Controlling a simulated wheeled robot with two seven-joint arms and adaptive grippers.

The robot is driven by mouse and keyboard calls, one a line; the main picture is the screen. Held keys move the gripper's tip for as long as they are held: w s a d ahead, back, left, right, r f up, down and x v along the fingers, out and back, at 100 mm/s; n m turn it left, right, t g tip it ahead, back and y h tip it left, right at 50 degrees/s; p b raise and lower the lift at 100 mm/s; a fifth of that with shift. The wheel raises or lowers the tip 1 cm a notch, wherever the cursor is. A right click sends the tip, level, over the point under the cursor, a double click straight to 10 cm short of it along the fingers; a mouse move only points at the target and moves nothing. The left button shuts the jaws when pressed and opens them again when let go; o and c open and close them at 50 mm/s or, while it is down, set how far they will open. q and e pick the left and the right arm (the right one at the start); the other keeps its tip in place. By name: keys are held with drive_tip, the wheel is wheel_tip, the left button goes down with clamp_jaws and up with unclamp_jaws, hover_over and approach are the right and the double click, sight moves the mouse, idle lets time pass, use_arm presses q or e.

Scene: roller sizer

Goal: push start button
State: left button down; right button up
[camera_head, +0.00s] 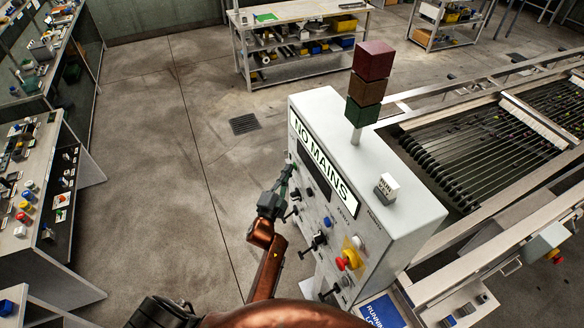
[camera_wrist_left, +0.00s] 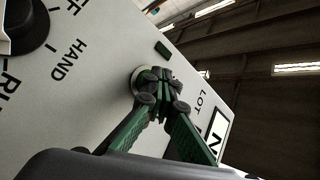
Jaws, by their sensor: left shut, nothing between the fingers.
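The control panel (camera_head: 335,215) is a pale box with a "NO MAINS" display (camera_head: 322,165) and a front face of knobs and buttons. My left gripper (camera_head: 284,175) is at the left end of this face, below the display. In the left wrist view my left gripper (camera_wrist_left: 160,78) is shut and empty, its green fingers together. Its tips are in front of a round metal-ringed control (camera_wrist_left: 137,82) and cover most of it; I cannot tell whether they touch, nor read which control it is. My right gripper is not in view.
A red mushroom knob on a yellow plate (camera_head: 354,246) sits right of my arm, with black selector knobs between. A stacked lamp (camera_head: 368,80) stands on the panel top. The roller machine (camera_head: 490,150) is behind right. Floor at left is clear.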

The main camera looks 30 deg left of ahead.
use_arm(q)
drive_tip(key=shift+s+a+p, duration=0.35)
drive_tip(key=shift+s+a, duration=0.25)
drive_tip(key=shift+s, duration=0.1)
drive_tip(key=shift+a, duration=0.1)
drive_tip(key=s+a, duration=0.1)
drive_tip(key=s, duration=0.1)
drive_tip(key=s+a+p, duration=0.1)
drive_tip(key=a, duration=0.1)
drive_tip(key=shift+s, duration=0.4)
idle(0.7)
